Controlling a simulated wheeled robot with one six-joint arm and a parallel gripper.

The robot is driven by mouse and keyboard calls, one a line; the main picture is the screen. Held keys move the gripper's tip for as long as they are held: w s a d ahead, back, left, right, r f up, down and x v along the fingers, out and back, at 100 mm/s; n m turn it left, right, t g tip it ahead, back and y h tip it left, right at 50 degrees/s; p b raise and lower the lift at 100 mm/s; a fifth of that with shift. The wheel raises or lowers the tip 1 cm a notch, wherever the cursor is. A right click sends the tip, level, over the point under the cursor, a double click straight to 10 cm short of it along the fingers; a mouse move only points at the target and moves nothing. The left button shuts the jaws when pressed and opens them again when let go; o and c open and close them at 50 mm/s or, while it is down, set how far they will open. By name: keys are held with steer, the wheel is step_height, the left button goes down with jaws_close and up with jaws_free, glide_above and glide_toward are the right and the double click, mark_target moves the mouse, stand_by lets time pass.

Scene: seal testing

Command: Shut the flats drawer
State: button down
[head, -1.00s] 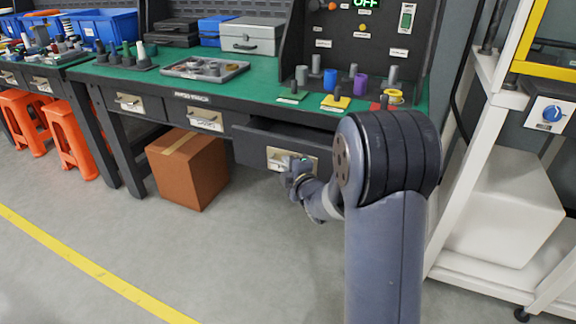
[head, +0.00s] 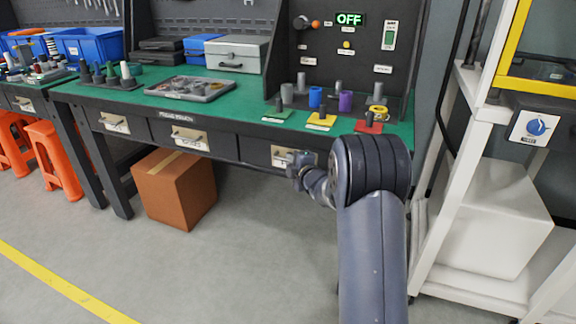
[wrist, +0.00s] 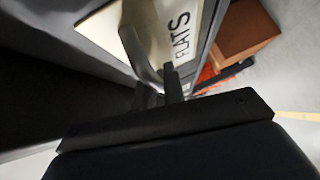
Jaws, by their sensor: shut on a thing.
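The flats drawer (head: 253,152) is the right-hand drawer under the green bench top in the head view. Its front sits about level with the drawer fronts to its left. In the wrist view its pale label plate (wrist: 183,45) reads FLATS, and a metal handle (wrist: 138,50) stands out from the plate. My gripper (head: 294,163) is at this handle, coming from the front right. In the wrist view my gripper (wrist: 160,92) is shut on the handle. My own arm hides the right end of the drawer front in the head view.
A cardboard box (head: 175,188) stands on the floor under the bench, left of the drawer. A white shelf frame (head: 460,140) stands close on the right. Grey floor in front of the bench is clear. Small parts stand on the bench top (head: 235,118).

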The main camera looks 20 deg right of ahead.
steer(key=shift+d+r, duration=0.15)
steer(key=c, duration=1.8)
jaws_free()
steer(key=shift+w, duration=0.15)
steer(key=shift+o, duration=0.2)
steer(key=p+v, duration=0.1)
steer(key=v, duration=0.9)
steer(key=shift+s, duration=0.45)
steer(key=b+x, duration=0.1)
steer(key=x, duration=1)
steer(key=shift+s+a, duration=0.25)
steer(key=shift+s, duration=0.25)
